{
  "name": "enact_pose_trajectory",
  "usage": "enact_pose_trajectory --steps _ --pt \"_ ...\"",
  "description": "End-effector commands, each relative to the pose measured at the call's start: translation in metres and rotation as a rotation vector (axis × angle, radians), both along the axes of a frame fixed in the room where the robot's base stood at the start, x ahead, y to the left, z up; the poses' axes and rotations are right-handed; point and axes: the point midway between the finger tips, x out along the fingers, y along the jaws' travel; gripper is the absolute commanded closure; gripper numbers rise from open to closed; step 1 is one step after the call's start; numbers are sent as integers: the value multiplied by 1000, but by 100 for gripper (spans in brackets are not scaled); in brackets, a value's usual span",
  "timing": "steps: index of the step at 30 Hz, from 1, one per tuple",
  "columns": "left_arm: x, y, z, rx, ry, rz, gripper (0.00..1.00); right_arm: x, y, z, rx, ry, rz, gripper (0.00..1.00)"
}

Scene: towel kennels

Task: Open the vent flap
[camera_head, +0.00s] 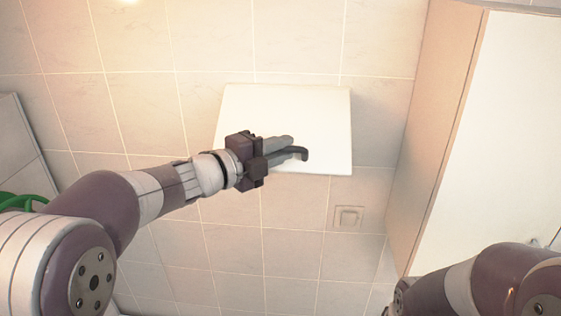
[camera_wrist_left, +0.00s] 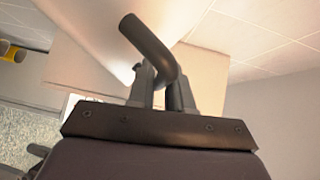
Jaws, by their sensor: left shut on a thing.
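The vent flap (camera_head: 285,105) is a plain white panel on the tiled wall, near the middle of the head view. Its dark curved handle (camera_head: 303,153) sticks out near the lower edge and also shows as a dark bent bar in the left wrist view (camera_wrist_left: 148,42). My left gripper (camera_head: 290,148) is in front of the flap with its fingers shut on the handle. The fingers (camera_wrist_left: 160,92) close around the bar in the left wrist view. My right arm (camera_head: 480,285) shows at the lower right, but its fingers are out of sight.
A tall white cabinet (camera_head: 500,130) with a beige side stands on the right. A light switch (camera_head: 348,217) is on the wall below the flap. A green thing (camera_head: 20,201) shows at the left edge, partly hidden by my left arm.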

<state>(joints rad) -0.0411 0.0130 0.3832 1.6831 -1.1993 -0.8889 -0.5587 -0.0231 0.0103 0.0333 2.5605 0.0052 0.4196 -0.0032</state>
Motion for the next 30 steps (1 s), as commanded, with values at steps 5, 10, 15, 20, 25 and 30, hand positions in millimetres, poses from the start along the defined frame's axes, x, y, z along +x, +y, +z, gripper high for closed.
enact_pose_trajectory --steps 5,10,15,20,25,30 --pt "-6 -1 41 4 33 -4 100 0 0 38 0 -1 0 2" --pt "-8 0 63 14 172 -3 100 0 0 63 0 0 0 2" --pt "-8 0 79 22 278 -3 100 0 0 77 0 0 0 2" --pt "-7 0 89 26 348 -3 100 0 0 84 0 0 0 2" --pt "-6 0 95 26 391 -3 100 0 0 87 0 0 0 2" --pt "-5 0 96 28 408 -2 100 0 0 88 0 0 0 2"
